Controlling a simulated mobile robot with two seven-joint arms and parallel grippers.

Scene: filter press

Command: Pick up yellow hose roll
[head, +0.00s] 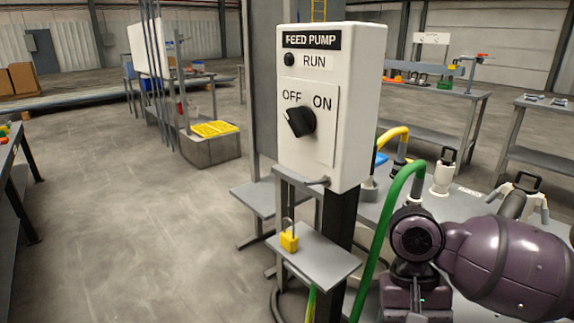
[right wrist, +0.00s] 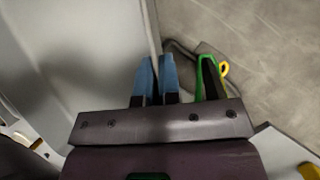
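No yellow hose roll shows clearly in either view. In the head view, a yellow hose (head: 392,134) arches behind the control box. Yellow and green strands (head: 311,304) hang below the small shelf. My right gripper (right wrist: 157,62) has its two blue-tipped fingers close together, with nothing visible between them, left of the green loop. My left gripper is not in view.
The white FEED PUMP box (head: 329,108) stands on a post, its knob at OFF. A yellow padlock (head: 289,240) is at the small shelf (head: 315,262) below. A green hose (head: 381,240) rises beside my purple right arm. Benches stand at right; the floor at left is open.

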